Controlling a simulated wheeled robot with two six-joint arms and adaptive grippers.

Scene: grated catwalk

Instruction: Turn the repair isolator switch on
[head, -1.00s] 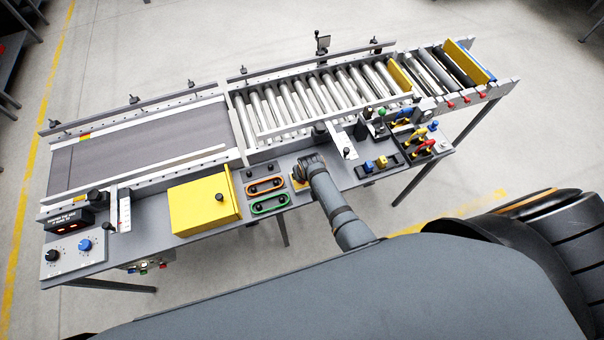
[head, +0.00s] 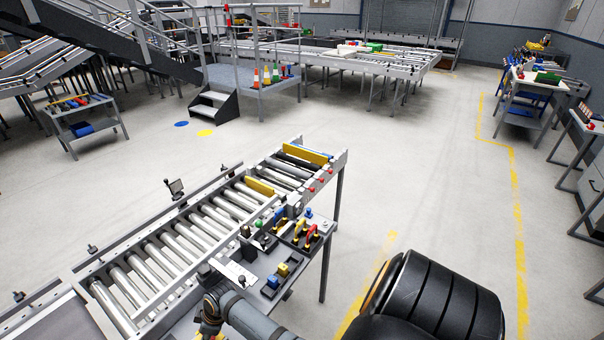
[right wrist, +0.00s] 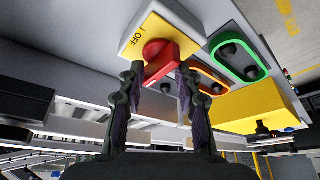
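The isolator switch has a red knob (right wrist: 160,56) on a yellow plate (right wrist: 186,22) in the right wrist view. The plate's visible lettering includes "OFF". My right gripper (right wrist: 160,72) has its fingers apart, one on each side of the knob's lower end. I cannot tell whether the fingertips touch it. In the head view my right gripper (head: 208,318) is at the bottom edge over the conveyor's front shelf, and the arm mostly hides the switch there. My left gripper is not in view.
Orange (right wrist: 208,78) and green (right wrist: 240,60) framed button panels and a yellow box (right wrist: 262,108) sit beside the switch. The roller conveyor (head: 185,240) runs behind it. Blue and yellow blocks (head: 280,272) and colored-handled tools (head: 305,232) lie farther along the shelf. Floor beyond is open.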

